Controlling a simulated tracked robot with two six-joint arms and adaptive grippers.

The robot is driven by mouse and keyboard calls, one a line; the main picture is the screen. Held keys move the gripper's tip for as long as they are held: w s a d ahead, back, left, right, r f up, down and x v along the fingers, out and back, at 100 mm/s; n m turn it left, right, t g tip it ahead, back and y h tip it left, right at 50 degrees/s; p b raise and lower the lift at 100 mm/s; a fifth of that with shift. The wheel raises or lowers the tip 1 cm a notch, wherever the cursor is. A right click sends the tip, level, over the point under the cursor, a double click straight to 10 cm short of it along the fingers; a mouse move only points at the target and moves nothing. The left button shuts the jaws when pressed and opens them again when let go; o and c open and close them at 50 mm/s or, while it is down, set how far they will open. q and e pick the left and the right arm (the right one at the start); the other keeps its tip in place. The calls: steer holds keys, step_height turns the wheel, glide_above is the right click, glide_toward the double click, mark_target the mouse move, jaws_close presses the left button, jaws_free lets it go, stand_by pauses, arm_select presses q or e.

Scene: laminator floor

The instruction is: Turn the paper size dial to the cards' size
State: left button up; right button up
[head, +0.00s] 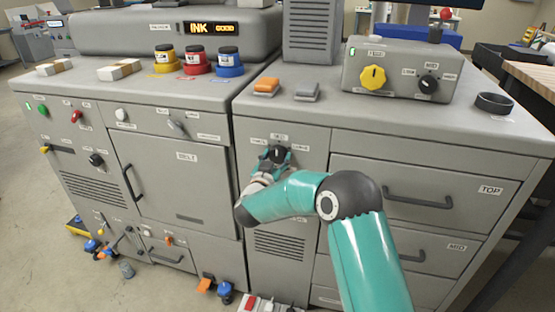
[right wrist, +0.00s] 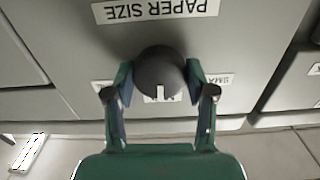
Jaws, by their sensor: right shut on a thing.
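The paper size dial (right wrist: 160,75) is a dark round knob on the grey cabinet front; in the head view it (head: 277,154) sits below a row of small labels, the middle one reading MED (head: 279,137). My right gripper (right wrist: 160,88) is shut on the dial, one finger on each side. The dial's white mark (right wrist: 160,93) points down in the upside-down right wrist view, towards a label partly hidden behind the knob. The PAPER SIZE label (right wrist: 155,10) shows inverted above it. My left gripper is not in view. I cannot tell which things are the cards.
Drawers labelled TOP (head: 490,191) and MID (head: 457,247) are right of the dial. A control box with a yellow knob (head: 373,77) and a black knob (head: 428,85) stands on the cabinet top. Orange (head: 266,85) and grey (head: 307,92) blocks lie above the dial.

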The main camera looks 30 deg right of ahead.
steer(key=shift+f+m+b, duration=0.15)
steer(key=shift+m+b, duration=0.25)
steer(key=shift+b, duration=0.25)
steer(key=m+b, duration=0.8)
steer(key=b, duration=0.2)
steer(key=shift+a+f, duration=0.1)
steer(key=shift+a, duration=0.05)
steer(key=shift+m+b, duration=1.15)
steer(key=shift+m, duration=0.35)
steer(key=o, duration=1.2)
steer(key=shift+r, duration=0.2)
steer(key=v, duration=1.1)
steer(key=shift+s+a, duration=0.3)
